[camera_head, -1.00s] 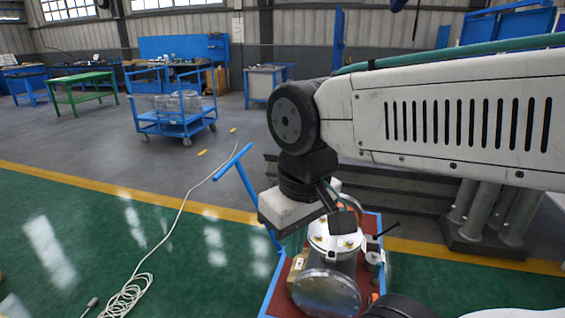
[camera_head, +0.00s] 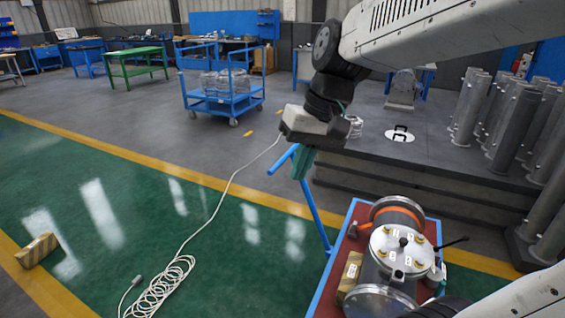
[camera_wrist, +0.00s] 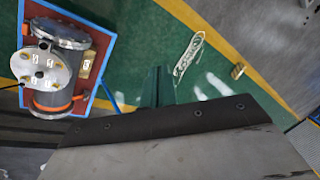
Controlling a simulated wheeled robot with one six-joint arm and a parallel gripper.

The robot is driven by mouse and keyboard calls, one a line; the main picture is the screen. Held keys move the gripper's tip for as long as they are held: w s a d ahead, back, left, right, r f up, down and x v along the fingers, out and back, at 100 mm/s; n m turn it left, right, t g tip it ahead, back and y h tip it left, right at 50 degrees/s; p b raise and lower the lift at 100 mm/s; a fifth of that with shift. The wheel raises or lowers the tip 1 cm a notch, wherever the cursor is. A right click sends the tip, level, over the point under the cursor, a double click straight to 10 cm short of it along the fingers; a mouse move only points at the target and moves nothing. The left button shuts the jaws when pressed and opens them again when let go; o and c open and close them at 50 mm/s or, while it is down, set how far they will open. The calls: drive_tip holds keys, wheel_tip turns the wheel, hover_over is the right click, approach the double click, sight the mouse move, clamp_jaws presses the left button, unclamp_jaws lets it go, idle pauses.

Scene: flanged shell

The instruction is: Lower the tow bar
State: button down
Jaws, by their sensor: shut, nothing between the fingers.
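The blue tow bar (camera_head: 312,205) stands raised from the far left side of the cart, leaning left, with a crossbar (camera_head: 283,159) at its top. In the wrist view, part of its stem (camera_wrist: 110,99) shows beside the cart. My gripper (camera_head: 302,172) points down, fingers shut and empty. In the head view it overlaps the bar just below the crossbar; I cannot tell whether they touch. It also shows in the wrist view (camera_wrist: 157,74), to the right of the stem. The cart (camera_head: 335,272) has a red deck and blue rim and carries the flanged shell (camera_head: 402,245).
A white cable (camera_head: 168,285) lies coiled on the green floor at left, near a wooden block (camera_head: 38,250). A grey stepped platform (camera_head: 420,190) with upright cylinders (camera_head: 510,125) is behind the cart. A blue trolley (camera_head: 222,100) stands farther back. Green floor left of the bar is mostly clear.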

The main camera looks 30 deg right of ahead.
drive_tip(key=w+d+f+m+t+y, duration=0.15)
drive_tip(key=w+d, duration=0.25)
drive_tip(key=w, duration=0.5)
drive_tip(key=w+d+f+m+t+y, duration=0.1)
drive_tip(key=w+d+f, duration=0.2)
drive_tip(key=w, duration=0.6)
drive_tip(key=w+d+f+m+t+y, duration=0.15)
drive_tip(key=w+d, duration=0.25)
drive_tip(key=w, duration=0.5)
drive_tip(key=m+t, duration=0.3)
drive_tip(key=m, duration=0.2)
approach(279, 164)
drive_tip(key=x, duration=0.7)
